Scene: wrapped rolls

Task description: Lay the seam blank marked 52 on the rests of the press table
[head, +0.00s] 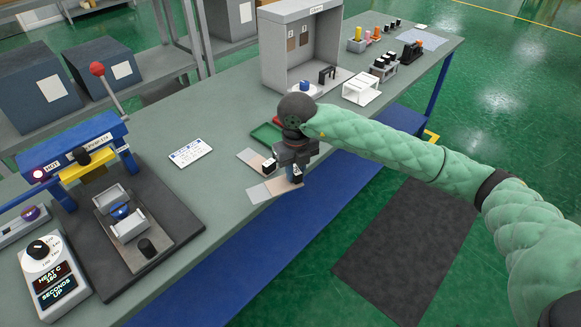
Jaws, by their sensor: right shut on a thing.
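My right gripper (283,173) is at the front edge of the bench, pointing down, shut on what looks like a flat two-tone seam blank (265,191). Its fingers hide part of the blank, and I cannot read a number on it. A second light-and-brown flat piece (250,157) shows just behind and left of the gripper. The press (70,165) stands at the left, with a red-knobbed lever. Its press table has two pale raised rests (130,228) with a blue part between them, and no blank lies across them. My left gripper is not in view.
A green tray (264,133) lies behind the gripper. A white label card (190,152) lies between press and gripper. A dial box (50,275) is front left. A grey booth (285,50) and small racks stand at the back. Bench space between press and gripper is mostly clear.

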